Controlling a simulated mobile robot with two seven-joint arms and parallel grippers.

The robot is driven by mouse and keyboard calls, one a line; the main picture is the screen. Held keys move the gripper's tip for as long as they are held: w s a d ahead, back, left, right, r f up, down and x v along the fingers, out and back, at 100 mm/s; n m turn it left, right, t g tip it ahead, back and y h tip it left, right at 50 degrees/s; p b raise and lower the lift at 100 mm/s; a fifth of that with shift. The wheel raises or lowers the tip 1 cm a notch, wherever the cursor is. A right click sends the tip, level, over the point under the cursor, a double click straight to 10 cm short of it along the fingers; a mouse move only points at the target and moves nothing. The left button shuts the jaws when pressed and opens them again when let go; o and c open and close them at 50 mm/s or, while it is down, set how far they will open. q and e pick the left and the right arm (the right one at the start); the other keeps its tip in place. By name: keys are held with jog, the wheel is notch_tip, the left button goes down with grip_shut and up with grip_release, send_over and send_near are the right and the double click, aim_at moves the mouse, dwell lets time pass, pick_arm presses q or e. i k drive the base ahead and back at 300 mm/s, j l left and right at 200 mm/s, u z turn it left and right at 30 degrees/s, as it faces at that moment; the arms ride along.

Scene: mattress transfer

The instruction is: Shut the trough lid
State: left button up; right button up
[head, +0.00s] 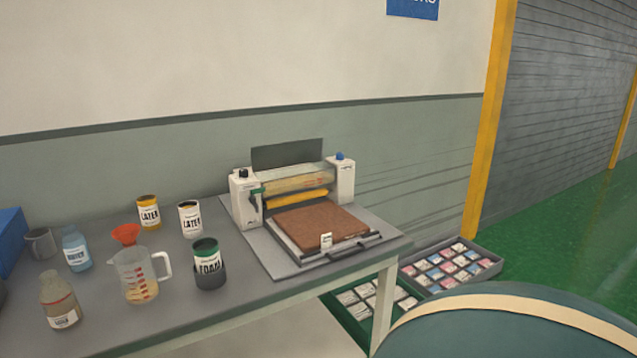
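The machine with the trough stands on the grey table, between two white end housings, the left one (245,197) with a black knob and the right one (341,179) with a blue knob. The trough (298,183) looks pale and see-through, with something yellowish inside. A dark flat panel (287,155), which looks like the trough lid, stands up behind it, tilted open. A yellow roller (297,199) lies below the trough. A brown slab (318,228) lies on the bed in front. Neither of my grippers is in view.
A dark bar handle (345,246) edges the bed. Sample trays (455,264) lie on the floor.

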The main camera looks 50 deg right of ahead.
aim_at(272, 157)
jog(key=z, duration=1.6)
